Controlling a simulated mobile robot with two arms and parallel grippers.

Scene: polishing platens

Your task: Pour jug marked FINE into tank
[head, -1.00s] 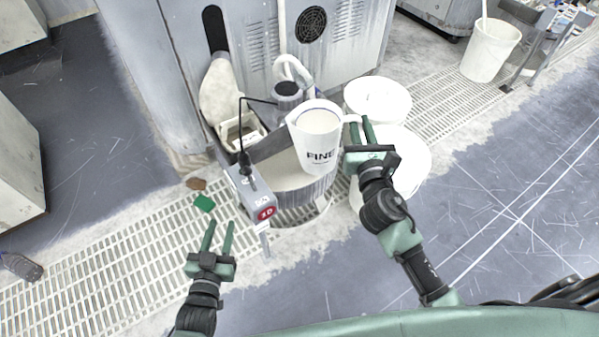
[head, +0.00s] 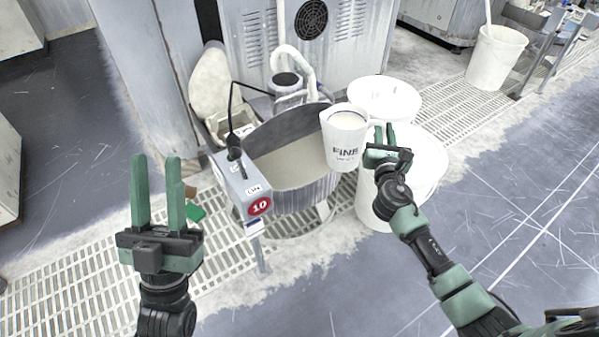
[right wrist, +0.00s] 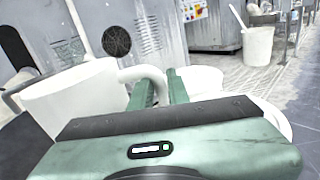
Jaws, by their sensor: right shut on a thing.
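The white jug marked FINE (head: 344,140) is above the right rim of the round tank (head: 313,190), leaning slightly. The tank holds a pale grey liquid. My right gripper (head: 384,136) is at the jug's right side. In the right wrist view its fingers (right wrist: 160,88) are shut on the handle of the jug (right wrist: 75,100). No stream from the jug shows. My left gripper (head: 157,190) is empty with its fingers apart, in front of the tank and to its left.
A grey box with a red 10 label (head: 240,186) stands at the tank's front left. White buckets (head: 385,98) stand right of the tank. A grey machine (head: 345,45) is behind it. Floor grating (head: 90,275) lies around.

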